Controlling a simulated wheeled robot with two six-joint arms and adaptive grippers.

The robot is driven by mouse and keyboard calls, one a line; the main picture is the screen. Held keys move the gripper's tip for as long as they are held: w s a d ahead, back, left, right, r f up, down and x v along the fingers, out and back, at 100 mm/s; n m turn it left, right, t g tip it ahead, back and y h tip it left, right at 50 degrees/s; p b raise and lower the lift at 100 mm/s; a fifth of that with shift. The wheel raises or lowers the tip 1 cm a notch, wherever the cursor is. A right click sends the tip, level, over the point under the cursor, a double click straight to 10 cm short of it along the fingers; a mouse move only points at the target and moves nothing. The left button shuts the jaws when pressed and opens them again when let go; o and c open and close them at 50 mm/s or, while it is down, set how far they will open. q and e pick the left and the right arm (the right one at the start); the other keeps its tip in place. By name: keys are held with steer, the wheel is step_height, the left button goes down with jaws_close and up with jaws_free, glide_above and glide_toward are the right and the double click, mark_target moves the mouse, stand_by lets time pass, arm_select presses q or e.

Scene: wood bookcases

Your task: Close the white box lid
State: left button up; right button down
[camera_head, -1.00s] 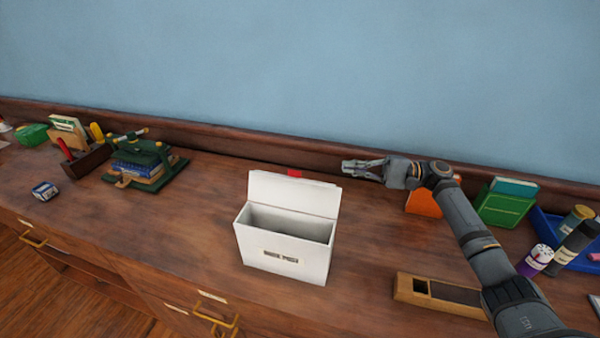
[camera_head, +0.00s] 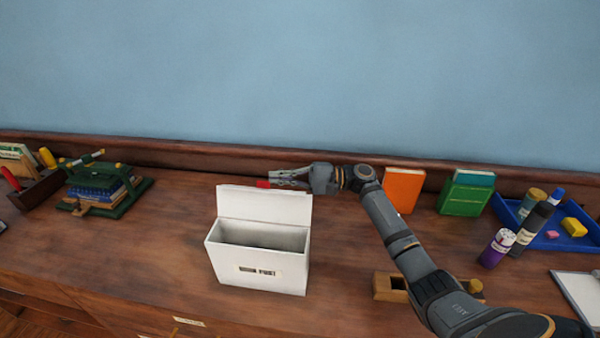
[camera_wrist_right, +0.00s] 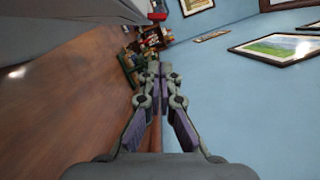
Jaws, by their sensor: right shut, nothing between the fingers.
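The white box (camera_head: 257,255) stands upright on the wooden counter, its lid (camera_head: 264,205) raised at the back and its top open. My right gripper (camera_head: 275,178) is shut and empty behind the top right of the lid, near the back wall ledge. In the right wrist view my gripper (camera_wrist_right: 153,72) has its fingers together, with the pale lid or box (camera_wrist_right: 90,10) at the upper left. I cannot tell whether the gripper touches the lid. My left gripper is not in view.
A red item (camera_head: 263,184) shows just behind the lid. Left are a green press with books (camera_head: 105,190) and a tool box (camera_head: 35,188). Right are an orange book (camera_head: 403,190), a green book (camera_head: 465,195), a blue tray (camera_head: 545,240) and a wooden box (camera_head: 388,287).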

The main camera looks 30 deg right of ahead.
mark_target(262, 203)
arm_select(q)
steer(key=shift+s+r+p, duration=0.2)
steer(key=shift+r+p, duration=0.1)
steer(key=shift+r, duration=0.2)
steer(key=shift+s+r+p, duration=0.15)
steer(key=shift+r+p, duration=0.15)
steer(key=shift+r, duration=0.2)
arm_select(e)
steer(key=s, duration=0.1)
steer(key=s+a+r, duration=0.1)
steer(key=s, duration=0.1)
steer(key=shift+s+a+r, duration=0.1)
steer(key=shift+a+r, duration=0.05)
steer(key=shift+a, duration=0.2)
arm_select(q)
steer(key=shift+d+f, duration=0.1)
arm_select(e)
steer(key=shift+a+r, duration=0.1)
steer(key=shift+a, duration=0.05)
